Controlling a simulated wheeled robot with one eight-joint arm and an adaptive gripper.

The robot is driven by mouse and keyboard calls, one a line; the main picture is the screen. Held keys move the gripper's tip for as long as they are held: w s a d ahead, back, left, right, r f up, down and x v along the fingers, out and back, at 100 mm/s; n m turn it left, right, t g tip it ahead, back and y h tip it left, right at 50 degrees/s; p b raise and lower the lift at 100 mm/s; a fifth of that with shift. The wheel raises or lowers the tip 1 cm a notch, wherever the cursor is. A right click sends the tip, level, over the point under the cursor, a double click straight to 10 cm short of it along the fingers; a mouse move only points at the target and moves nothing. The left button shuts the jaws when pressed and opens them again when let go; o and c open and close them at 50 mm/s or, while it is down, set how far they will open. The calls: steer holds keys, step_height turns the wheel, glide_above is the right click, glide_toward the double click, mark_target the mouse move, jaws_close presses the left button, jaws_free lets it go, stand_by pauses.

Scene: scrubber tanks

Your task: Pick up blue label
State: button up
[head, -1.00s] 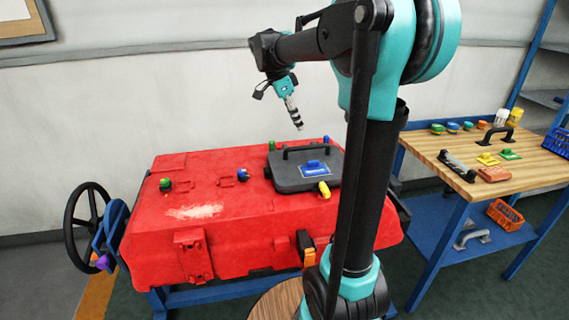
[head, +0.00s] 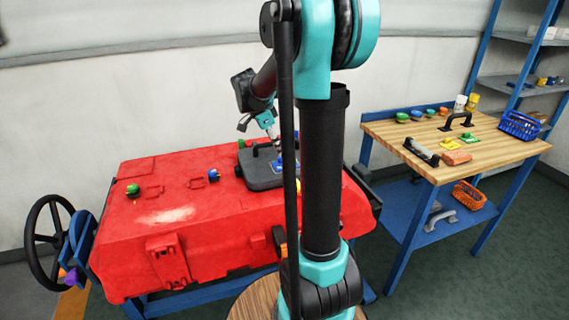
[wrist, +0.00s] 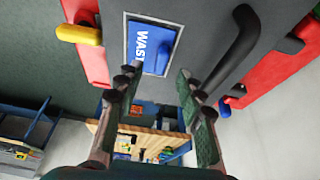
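The blue label (wrist: 150,44) with white lettering lies on the dark grey lid (wrist: 196,38). In the wrist view it is just beyond my open fingertips. My gripper (wrist: 158,74) is open and empty, its fingers spread to about the label's width. I cannot tell whether the fingertips touch it. In the head view my gripper (head: 276,143) hangs low over the lid on the red tank (head: 205,225). The label (head: 281,163) shows there only in part, beside my arm.
A black handle (wrist: 238,52) rises from the lid close to my right finger in the wrist view. A yellow latch (wrist: 78,34) is at the left. In the head view, a wooden workbench (head: 490,146) with loose parts and an orange basket (head: 468,195) below stands right.

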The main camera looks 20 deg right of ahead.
mark_target(285, 162)
steer(key=x, duration=0.4)
steer(key=shift+w+f, duration=0.1)
jaws_close()
